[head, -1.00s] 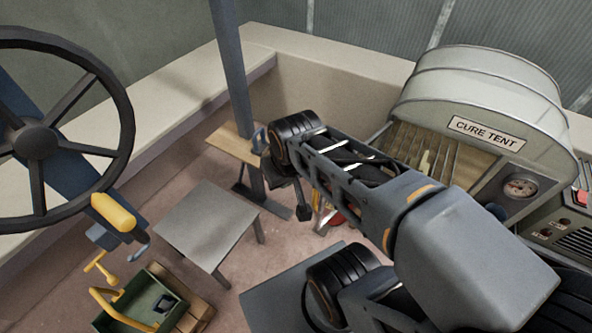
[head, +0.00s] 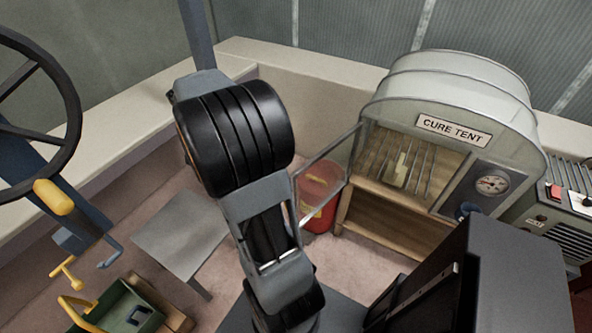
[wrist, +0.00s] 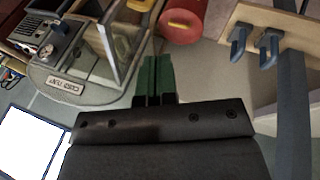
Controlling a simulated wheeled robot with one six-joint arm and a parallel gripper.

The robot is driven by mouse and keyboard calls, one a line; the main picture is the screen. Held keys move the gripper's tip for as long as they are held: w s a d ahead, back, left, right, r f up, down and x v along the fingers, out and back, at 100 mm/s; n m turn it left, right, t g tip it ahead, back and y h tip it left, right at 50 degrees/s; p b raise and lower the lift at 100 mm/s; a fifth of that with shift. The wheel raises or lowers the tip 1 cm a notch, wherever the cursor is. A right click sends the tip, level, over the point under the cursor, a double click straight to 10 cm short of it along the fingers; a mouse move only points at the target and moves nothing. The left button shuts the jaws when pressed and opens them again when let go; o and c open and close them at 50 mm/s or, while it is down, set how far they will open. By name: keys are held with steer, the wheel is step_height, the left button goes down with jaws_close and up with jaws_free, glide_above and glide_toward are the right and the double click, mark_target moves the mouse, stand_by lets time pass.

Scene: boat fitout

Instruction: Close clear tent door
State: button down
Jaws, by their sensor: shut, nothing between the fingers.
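The cure tent (head: 460,90) is a pale domed box with a sign at the right in the head view. Its clear door (head: 322,172) stands open, swung out to the left of the opening as a thin-framed see-through panel. In the wrist view the tent (wrist: 85,82) appears upside down at the left, with the door (wrist: 118,40) edge-on beside my gripper. My gripper (wrist: 157,68) has green fingers, shut with nothing between them, to the right of the door. I cannot tell whether it touches the door. In the head view my arm hides the gripper.
Inside the tent is a rack (head: 385,165) with a yellowish piece. A red container (head: 318,195) stands on the floor behind the door. A gauge (head: 491,184) and a control box (head: 560,225) are to the right. A grey table (head: 180,235) stands left.

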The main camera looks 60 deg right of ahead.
steer(key=s+d+f+m+g, duration=0.35)
steer(key=d+m, duration=0.25)
steer(key=d, duration=0.4)
steer(key=s+d+f, duration=0.1)
steer(key=s+f, duration=0.7)
steer(key=s, duration=0.1)
steer(key=shift+d, duration=0.2)
